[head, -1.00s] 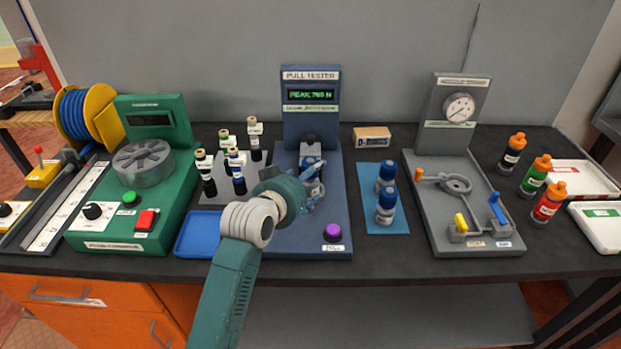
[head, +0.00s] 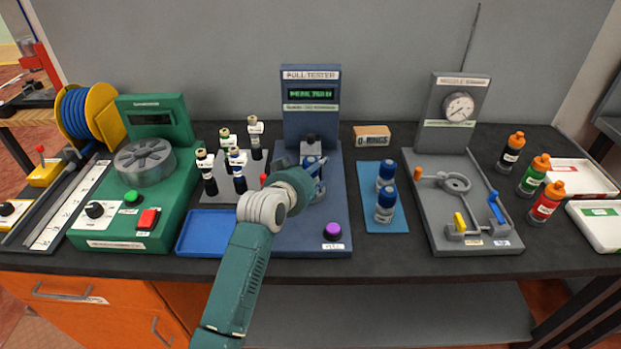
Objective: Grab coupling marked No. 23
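Two blue couplings with pale label bands stand on a blue mat (head: 400,222), a rear one (head: 386,172) and a front one (head: 385,207). Their markings are too small to read, so I cannot tell which is No. 23. My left gripper (head: 316,178) is at the fixture of the blue pull tester (head: 330,215), left of the mat and apart from those couplings. A blue part shows at its fingers, but I cannot tell whether it is a coupling or whether the fingers are closed. My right gripper is not in view.
Several black-and-white fittings (head: 239,178) stand on a grey mat left of the tester. A blue tray (head: 205,236) is empty. An O-rings box (head: 372,135) lies behind the couplings. A gauge fixture (head: 430,215) and bottles (head: 547,201) stand to the right.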

